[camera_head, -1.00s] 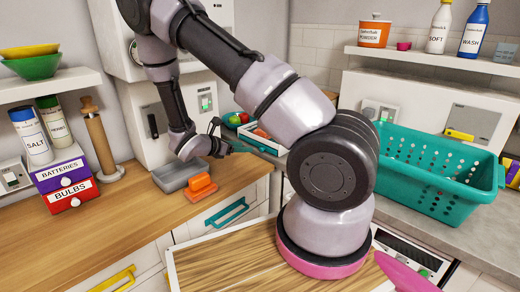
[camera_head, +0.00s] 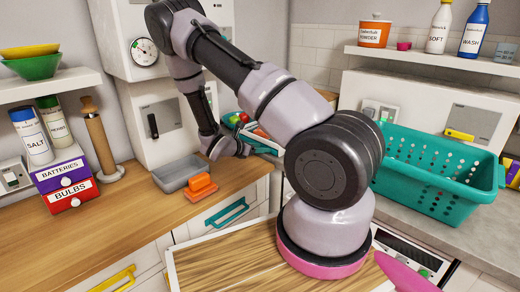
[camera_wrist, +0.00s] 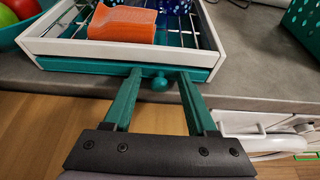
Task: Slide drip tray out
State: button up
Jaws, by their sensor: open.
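The drip tray (camera_wrist: 95,62) is a teal slab under a white-framed wire rack (camera_wrist: 55,50) in the wrist view. A round teal knob (camera_wrist: 160,84) sticks out of its front. The tray looks pushed in under the rack. My gripper (camera_wrist: 160,78) is open, with its two teal fingers pointing at the tray front. The knob shows between the fingertips, with a gap on each side. I cannot tell whether the fingers are level with it. In the head view my arm hides most of the rack.
The rack holds an orange item (camera_wrist: 122,24) and blue cups (camera_wrist: 172,5). A bowl with fruit (camera_wrist: 12,14) is at its left. A teal basket (camera_head: 435,175) stands to the right. A grey tray (camera_head: 182,174) and an orange block (camera_head: 201,188) lie on the wooden counter.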

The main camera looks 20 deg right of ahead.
jog(key=shift+c, duration=0.3)
grip_shut()
jog(key=shift+a, duration=0.15)
dwell(0.9)
